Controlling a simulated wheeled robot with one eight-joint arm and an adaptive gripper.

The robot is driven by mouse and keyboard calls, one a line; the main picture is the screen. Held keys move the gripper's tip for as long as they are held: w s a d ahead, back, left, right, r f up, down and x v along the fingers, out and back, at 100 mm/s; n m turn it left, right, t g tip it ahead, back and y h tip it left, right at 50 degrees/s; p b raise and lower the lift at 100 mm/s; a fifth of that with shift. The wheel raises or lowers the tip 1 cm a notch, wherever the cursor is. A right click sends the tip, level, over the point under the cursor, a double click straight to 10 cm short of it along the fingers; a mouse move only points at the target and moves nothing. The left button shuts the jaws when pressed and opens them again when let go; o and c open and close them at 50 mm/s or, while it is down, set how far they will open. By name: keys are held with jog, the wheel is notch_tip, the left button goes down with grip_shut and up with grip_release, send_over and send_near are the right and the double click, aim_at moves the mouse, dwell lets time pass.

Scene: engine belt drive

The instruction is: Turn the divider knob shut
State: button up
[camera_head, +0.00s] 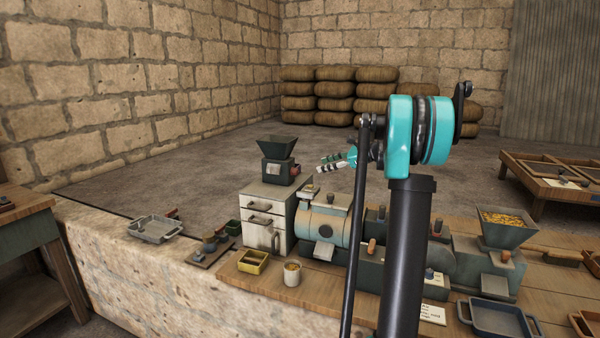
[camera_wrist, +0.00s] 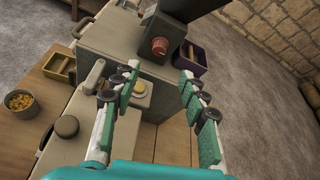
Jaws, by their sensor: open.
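My gripper (camera_wrist: 158,72) is open and empty in the wrist view, with its two green-padded fingers apart. A round cream knob (camera_wrist: 139,86) on a small plate shows beside the left finger; I cannot tell whether they touch. A red-brown knob (camera_wrist: 159,46) sits on the dark hopper unit beyond the fingertips. In the head view my gripper (camera_head: 325,164) is above the pale machine, right of the dark green hopper unit (camera_head: 278,172). Neither view makes certain which knob is the divider knob.
The hopper unit stands on a grey drawer cabinet (camera_head: 262,230). The pale drum machine (camera_head: 322,222) adjoins it. A yellow tray (camera_head: 252,262) and a cup (camera_head: 292,274) stand in front. A grain hopper (camera_head: 506,232) is at right. Open floor lies behind.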

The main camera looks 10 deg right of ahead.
aim_at(295, 171)
jog(key=x, duration=1.2)
jog(key=shift+a, duration=0.1)
jog(key=shift+c, duration=0.3)
grip_shut()
